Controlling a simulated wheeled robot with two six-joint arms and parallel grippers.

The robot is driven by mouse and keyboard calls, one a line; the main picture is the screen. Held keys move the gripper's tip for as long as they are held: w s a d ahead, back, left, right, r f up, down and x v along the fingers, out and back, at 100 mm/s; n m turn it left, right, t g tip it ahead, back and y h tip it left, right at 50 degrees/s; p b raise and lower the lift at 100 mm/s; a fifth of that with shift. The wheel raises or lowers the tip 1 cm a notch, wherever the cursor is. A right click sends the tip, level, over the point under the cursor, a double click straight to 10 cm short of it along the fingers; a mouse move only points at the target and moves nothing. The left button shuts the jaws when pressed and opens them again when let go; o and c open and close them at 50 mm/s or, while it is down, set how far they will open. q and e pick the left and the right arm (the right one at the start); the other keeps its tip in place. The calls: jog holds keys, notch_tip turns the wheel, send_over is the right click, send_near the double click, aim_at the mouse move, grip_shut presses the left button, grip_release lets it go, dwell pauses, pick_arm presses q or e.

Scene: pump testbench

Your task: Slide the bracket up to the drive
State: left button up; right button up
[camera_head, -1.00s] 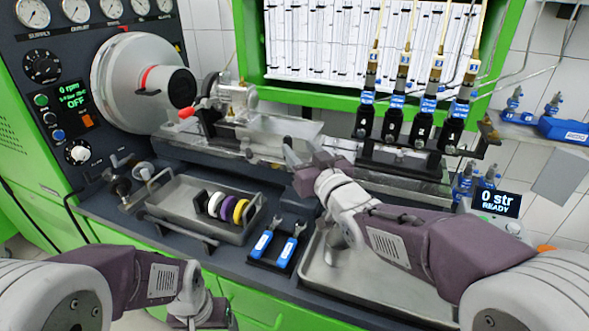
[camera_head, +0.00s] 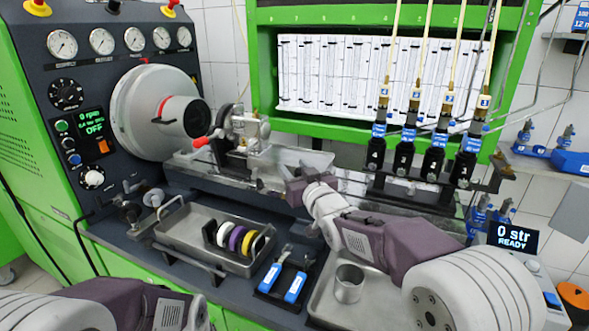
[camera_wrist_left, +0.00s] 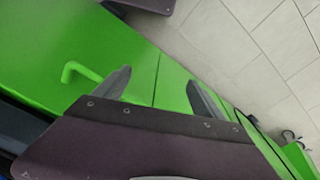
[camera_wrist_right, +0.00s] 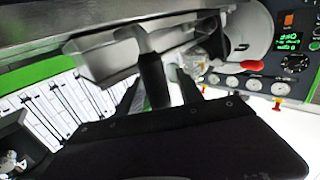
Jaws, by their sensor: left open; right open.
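The drive (camera_head: 160,108) is a large pale disc with a dark hub at the left end of the metal bed. The bracket (camera_head: 298,160) appears to be the grey metal piece on the bed right of the silver pump block (camera_head: 245,130) with the red-tipped lever. My right gripper (camera_head: 288,180) is at the bed's front beside the bracket. In the right wrist view its open fingers (camera_wrist_right: 160,95) stand either side of a dark post (camera_wrist_right: 152,78); I cannot tell if they touch it. My left gripper (camera_wrist_left: 158,90) is open and empty over the green cabinet front.
A tray (camera_head: 180,222) with coloured rings in a rack stands front left. Blue-handled tools (camera_head: 283,280) lie beside it. A metal cup (camera_head: 349,284) stands in the right tray (camera_head: 375,318).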

grip_shut()
dwell(1.4)
